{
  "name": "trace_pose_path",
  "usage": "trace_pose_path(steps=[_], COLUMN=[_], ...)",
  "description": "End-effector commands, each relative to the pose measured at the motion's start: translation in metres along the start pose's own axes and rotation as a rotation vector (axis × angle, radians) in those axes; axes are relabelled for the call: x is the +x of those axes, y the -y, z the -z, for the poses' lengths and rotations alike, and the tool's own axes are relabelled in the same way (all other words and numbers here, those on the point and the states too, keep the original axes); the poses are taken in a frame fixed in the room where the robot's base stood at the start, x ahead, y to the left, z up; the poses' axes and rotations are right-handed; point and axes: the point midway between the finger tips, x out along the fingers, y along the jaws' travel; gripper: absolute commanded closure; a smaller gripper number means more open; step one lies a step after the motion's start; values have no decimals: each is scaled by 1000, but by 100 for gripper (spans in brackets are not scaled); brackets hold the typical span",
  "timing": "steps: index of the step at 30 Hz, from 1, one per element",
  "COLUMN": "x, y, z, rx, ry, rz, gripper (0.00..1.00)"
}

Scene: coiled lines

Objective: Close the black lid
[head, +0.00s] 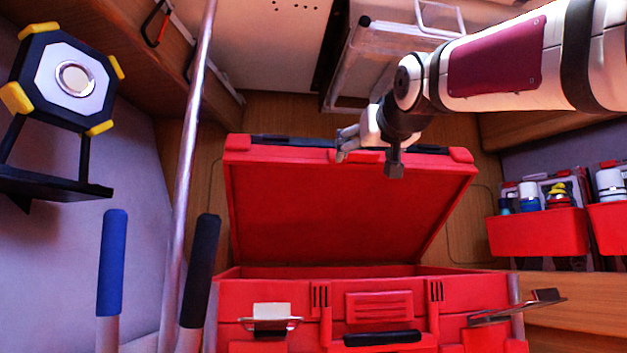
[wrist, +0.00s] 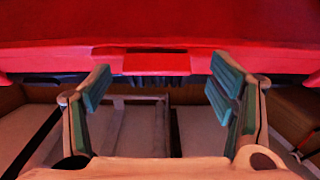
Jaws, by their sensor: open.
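A red case (head: 380,310) stands in the middle of the head view. Its raised lid (head: 320,205) is red, not black, with black strips along the top edge, and leans back from the open case. My gripper (head: 369,156) is open at the lid's top edge, right of its middle. In the wrist view the two fingers (wrist: 164,82) are spread apart with nothing between their tips, and the red lid (wrist: 160,28) fills the top. I cannot tell whether a finger touches the lid. The inside of the case is mostly hidden by its front wall.
A metal pole (head: 187,150) and blue (head: 112,262) and black (head: 200,270) handles stand left of the case. A lamp (head: 75,78) sits on a left shelf. Red bins (head: 538,236) with bottles hang at right. A metal latch (head: 516,307) sticks out at the case's right front.

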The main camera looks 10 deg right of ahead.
Motion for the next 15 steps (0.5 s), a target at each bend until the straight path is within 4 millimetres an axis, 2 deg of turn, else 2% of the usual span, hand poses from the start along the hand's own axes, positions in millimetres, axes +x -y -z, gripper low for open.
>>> trace_pose_path(steps=[11, 13, 15], x=[10, 10, 10], y=[-5, -5, -4], z=[-2, -2, -2], rx=[3, 3, 3], ry=[2, 2, 2], rz=[-1, -1, -1], gripper=[23, 35, 51])
